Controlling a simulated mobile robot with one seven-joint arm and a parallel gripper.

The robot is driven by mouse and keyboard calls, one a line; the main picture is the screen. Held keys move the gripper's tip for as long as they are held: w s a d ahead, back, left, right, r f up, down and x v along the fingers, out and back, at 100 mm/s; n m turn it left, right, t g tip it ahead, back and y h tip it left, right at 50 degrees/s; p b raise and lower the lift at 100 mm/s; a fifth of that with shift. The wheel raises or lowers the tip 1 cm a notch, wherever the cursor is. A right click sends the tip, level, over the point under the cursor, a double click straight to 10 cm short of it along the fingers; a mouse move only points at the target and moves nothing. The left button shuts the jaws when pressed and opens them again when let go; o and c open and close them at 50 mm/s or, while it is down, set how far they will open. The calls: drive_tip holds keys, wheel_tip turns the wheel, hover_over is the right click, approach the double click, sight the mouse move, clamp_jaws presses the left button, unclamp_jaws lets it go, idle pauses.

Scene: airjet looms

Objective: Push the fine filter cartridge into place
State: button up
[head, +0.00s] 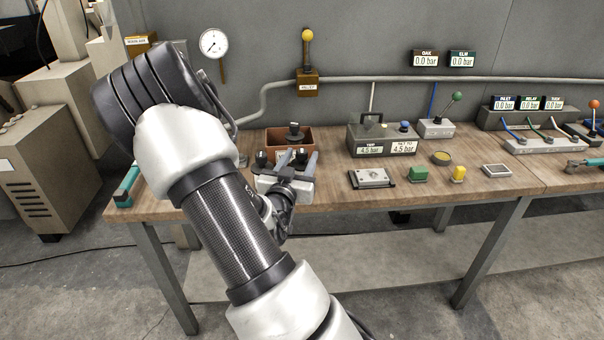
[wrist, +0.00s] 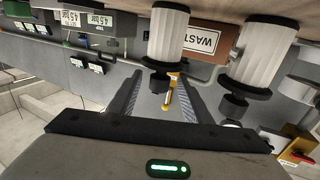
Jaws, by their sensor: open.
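Two white pleated filter cartridges with black end caps and knobs show in the wrist view, which is upside down. One cartridge (wrist: 169,37) is straight ahead of my gripper, and the other cartridge (wrist: 252,56) is to its right. I cannot tell which is the fine one. My gripper (wrist: 161,78) is open, with nothing held. The nearer cartridge's black knob appears between its fingertips; contact is unclear. In the head view my gripper (head: 295,159) is over the front left of the bench, and my arm and gripper hide the cartridge bodies.
A brown waste bin (head: 274,139) stands behind my gripper on the wooden bench (head: 335,192). A yellow-knobbed relief lever (head: 307,36) is on the wall pipe.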

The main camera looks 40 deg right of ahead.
drive_tip(key=shift+x, duration=0.95)
drive_tip(key=shift+c, duration=0.3)
clamp_jaws()
drive_tip(key=shift+r, duration=0.15)
wheel_tip(320, 180, up, 10)
drive_tip(key=p, duration=0.3)
